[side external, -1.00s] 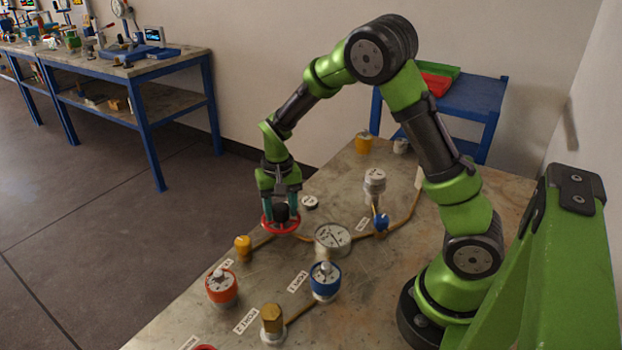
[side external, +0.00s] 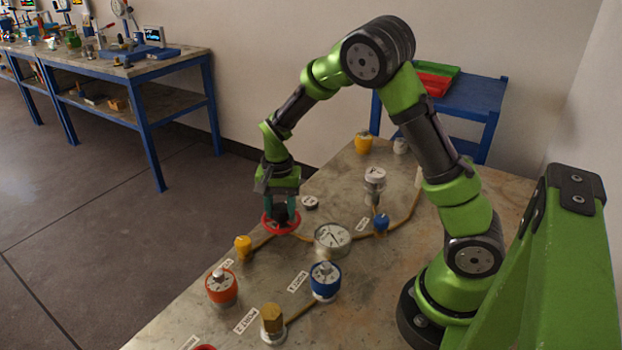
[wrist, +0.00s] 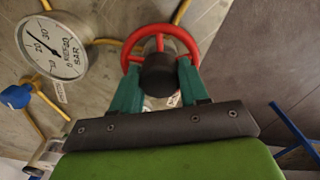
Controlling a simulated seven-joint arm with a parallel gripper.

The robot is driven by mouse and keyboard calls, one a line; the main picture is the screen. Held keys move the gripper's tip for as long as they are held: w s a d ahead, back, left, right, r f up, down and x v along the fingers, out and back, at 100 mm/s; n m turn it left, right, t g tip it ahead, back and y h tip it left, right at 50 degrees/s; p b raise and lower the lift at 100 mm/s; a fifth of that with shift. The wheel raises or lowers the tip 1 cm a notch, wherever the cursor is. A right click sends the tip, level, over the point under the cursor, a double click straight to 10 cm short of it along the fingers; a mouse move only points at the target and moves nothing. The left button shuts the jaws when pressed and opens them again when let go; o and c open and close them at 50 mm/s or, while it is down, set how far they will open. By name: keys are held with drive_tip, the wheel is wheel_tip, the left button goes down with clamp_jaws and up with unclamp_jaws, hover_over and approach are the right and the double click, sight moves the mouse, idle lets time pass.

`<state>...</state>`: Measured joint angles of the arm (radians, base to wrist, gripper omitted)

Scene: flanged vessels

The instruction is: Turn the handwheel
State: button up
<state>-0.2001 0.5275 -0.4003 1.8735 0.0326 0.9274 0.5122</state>
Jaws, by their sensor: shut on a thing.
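The red handwheel (side external: 270,226) lies flat at the far left part of the bench top, with a dark hub in its middle. It also shows in the wrist view (wrist: 189,41), partly hidden by my gripper. My gripper (side external: 280,214) points down over the wheel, its teal fingers shut on the handwheel. In the wrist view my gripper's two fingers (wrist: 158,85) reach to opposite sides of the dark hub, inside or at the rim. The exact contact is partly hidden.
A round pressure gauge (side external: 332,238) stands close to the right of the wheel. A yellow knob (side external: 243,246), an orange-red valve (side external: 221,287), a blue valve (side external: 325,280) and a brass fitting (side external: 272,319) stand nearer. Brass-coloured pipes run along the bench.

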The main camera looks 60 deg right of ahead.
sight(280, 206)
drive_tip(key=o, duration=1)
drive_tip(key=shift+o, duration=0.2)
wheel_tip(280, 206, up, 17)
drive_tip(key=s+a+r+n+t+y, duration=0.1)
drive_tip(key=s+a+n+t, duration=0.2)
drive_tip(key=s, duration=0.5)
drive_tip(key=s+a+r+n+t+y, duration=0.1)
drive_tip(key=s+a+n+t, duration=0.3)
drive_tip(key=s, duration=0.5)
drive_tip(key=shift+a+r+n, duration=0.6)
drive_tip(key=shift+a+n, duration=0.05)
drive_tip(key=shift+n, duration=0.15)
